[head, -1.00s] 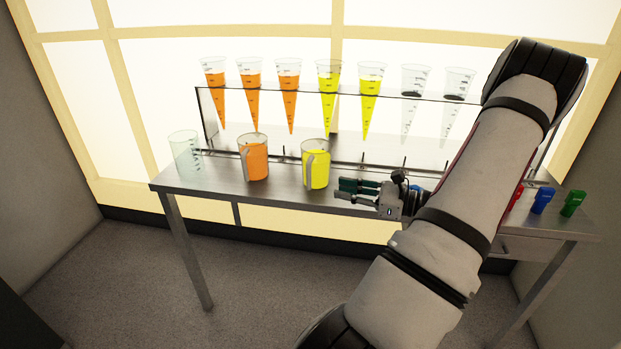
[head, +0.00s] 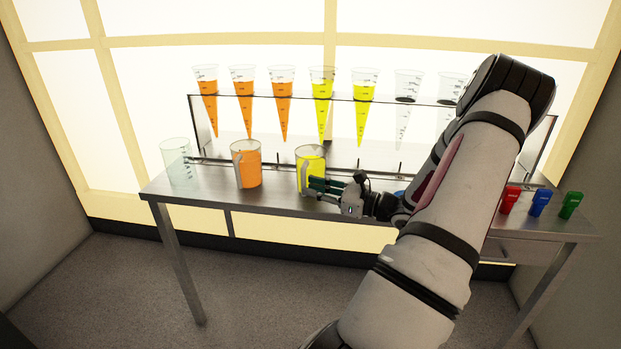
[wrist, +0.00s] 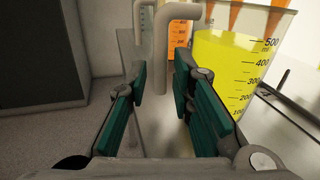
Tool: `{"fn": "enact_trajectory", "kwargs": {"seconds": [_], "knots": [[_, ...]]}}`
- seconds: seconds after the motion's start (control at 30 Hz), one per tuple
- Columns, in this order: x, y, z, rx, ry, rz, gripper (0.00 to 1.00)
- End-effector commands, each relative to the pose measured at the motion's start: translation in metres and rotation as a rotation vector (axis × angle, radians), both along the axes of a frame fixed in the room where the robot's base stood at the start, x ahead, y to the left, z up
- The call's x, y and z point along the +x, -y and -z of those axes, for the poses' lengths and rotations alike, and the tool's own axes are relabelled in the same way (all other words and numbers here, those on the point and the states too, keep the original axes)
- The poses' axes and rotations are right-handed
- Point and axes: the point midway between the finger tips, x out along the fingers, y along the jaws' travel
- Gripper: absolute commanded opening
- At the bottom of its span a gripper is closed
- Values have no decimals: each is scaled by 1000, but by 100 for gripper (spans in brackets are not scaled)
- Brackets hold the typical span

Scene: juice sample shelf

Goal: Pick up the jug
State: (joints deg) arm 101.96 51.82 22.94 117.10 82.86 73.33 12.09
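A jug of yellow juice (head: 312,160) stands upright on the metal table, near its front edge. In the wrist view it fills the right side (wrist: 235,75), and its pale grey handle (wrist: 162,50) hangs down straight ahead, between the two fingers as seen from the camera. I cannot tell whether the fingertips touch it. My gripper (head: 318,186) is at the jug's front, low by the handle. In the wrist view the teal finger pads (wrist: 161,80) are apart. An orange jug (head: 247,165) and an empty clear jug (head: 177,160) stand to the left.
A clear rack (head: 350,98) behind the jugs holds several cones, some with orange or yellow juice, others clear. Red (head: 510,199), blue (head: 540,203) and green (head: 570,205) items stand at the table's right end. A low rail runs behind the jugs.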

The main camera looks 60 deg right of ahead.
Motion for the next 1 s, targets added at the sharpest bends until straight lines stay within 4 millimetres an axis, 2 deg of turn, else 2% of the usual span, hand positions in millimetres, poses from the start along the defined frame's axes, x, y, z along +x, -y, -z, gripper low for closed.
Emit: {"fn": "enact_trajectory", "kwargs": {"seconds": [0.1,0.27,0.47,0.57,0.6,1.0], "knots": [[19,-2,1,-1,1,-2,22],[35,-3,1,0,1,-1,22],[36,-3,0,0,0,0,22],[36,-3,0,0,0,0,2],[36,-3,0,0,0,0,0],[36,-3,-2,-2,3,0,0]]}}
